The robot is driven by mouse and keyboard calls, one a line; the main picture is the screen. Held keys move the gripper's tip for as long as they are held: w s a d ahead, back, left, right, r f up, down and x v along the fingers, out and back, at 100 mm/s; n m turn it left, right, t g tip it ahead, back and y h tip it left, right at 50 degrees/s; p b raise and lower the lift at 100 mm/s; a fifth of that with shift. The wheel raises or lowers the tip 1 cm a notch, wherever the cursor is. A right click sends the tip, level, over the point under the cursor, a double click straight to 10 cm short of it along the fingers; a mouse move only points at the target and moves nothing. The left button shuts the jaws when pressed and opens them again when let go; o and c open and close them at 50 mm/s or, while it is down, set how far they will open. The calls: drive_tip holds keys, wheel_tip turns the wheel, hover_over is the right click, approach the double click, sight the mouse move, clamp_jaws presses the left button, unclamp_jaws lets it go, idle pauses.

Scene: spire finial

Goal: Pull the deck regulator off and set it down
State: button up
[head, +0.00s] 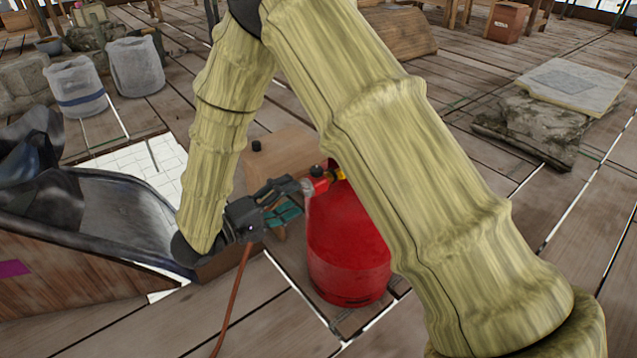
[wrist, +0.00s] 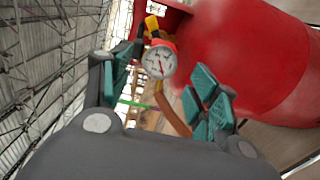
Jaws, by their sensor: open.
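The regulator is a small red body with a round white gauge (wrist: 160,61) in the wrist view. In the head view its red body (head: 319,184) sits at the top of a red gas cylinder (head: 345,245), beside a yellow fitting (head: 341,175). The cylinder also fills the upper right of the wrist view (wrist: 250,55). My gripper (wrist: 166,70) is open, its teal-padded fingers on either side of the gauge with gaps visible. In the head view my gripper (head: 290,200) points at the regulator from the left. My arm hides part of the cylinder.
An orange-brown hose (head: 233,300) hangs below my gripper; a hose (wrist: 172,108) also runs between the fingers. A brown box (head: 280,152) stands behind. A dark-lined trough (head: 110,215) is at left. Stacked slabs (head: 570,85) lie at right, with bare planks (head: 590,225) in front.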

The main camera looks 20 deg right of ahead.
sight(306, 187)
drive_tip(key=shift+d, duration=0.15)
drive_tip(key=shift+f+b+x, duration=0.25)
drive_tip(key=shift+b+x, duration=0.8)
drive_tip(key=shift+b, duration=0.05)
drive_tip(key=shift+b+x, duration=0.9)
drive_tip(key=shift+x, duration=0.3)
drive_tip(key=shift+w+d+r+p, duration=0.15)
drive_tip(key=shift+d+r+p, duration=0.1)
drive_tip(key=shift+r+p, duration=0.15)
drive_tip(key=shift+w+d, duration=0.1)
drive_tip(key=shift+d, duration=0.05)
drive_tip(key=p+x, duration=0.2)
drive_tip(key=shift+d+p, duration=0.2)
drive_tip(key=shift+p, duration=0.15)
drive_tip(key=shift+w+d+f+p, duration=0.15)
drive_tip(key=shift+d+f+p, duration=0.05)
drive_tip(key=shift+d+p, duration=0.25)
drive_tip(key=shift+f, duration=0.1)
